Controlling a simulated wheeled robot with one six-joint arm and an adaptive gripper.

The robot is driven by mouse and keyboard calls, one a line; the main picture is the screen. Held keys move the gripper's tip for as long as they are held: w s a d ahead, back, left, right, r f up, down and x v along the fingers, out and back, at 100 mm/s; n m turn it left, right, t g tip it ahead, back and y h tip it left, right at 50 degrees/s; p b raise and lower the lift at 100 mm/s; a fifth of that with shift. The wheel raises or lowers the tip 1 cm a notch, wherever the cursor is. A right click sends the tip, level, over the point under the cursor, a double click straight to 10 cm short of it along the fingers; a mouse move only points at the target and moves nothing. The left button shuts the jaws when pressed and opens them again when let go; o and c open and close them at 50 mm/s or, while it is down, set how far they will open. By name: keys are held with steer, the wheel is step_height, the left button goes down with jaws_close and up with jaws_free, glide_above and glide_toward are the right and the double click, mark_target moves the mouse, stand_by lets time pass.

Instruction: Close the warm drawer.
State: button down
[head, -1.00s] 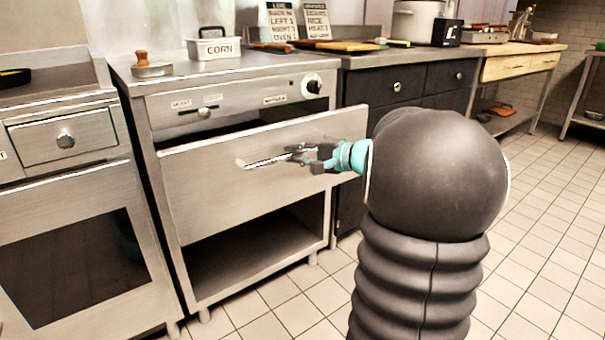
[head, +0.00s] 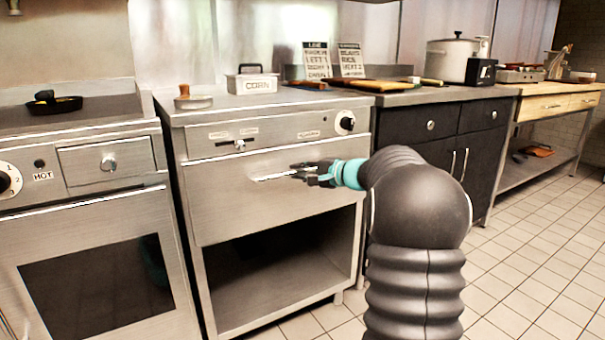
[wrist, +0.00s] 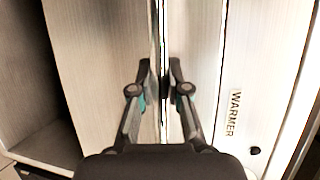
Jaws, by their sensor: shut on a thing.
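The warm drawer (head: 235,198) is a wide steel drawer front under a control panel with a knob and a slider. In the head view its front sits nearly flush under the panel, with only a thin dark line along its top edge. My gripper (head: 300,174) is at the drawer's bar handle (head: 268,177), with its fingers closed around the bar. In the wrist view the two fingers (wrist: 162,80) pinch the handle, which runs between them. A "WARMER" label (wrist: 235,113) shows on the panel beside the drawer.
An open shelf (head: 280,275) lies below the drawer. A stove with an oven (head: 95,285) stands at left. On the counter are a CORN container (head: 252,82), two signs, boards and a pot (head: 455,58). Dark cabinets (head: 440,140) stand at right. The tiled floor at right is clear.

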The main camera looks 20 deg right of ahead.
steer(key=shift+w+r, duration=0.1)
steer(key=c, duration=1.1)
jaws_free()
steer(key=shift+w, duration=0.1)
steer(key=shift+c, duration=0.2)
steer(key=shift+d, duration=0.1)
steer(key=v, duration=1.2)
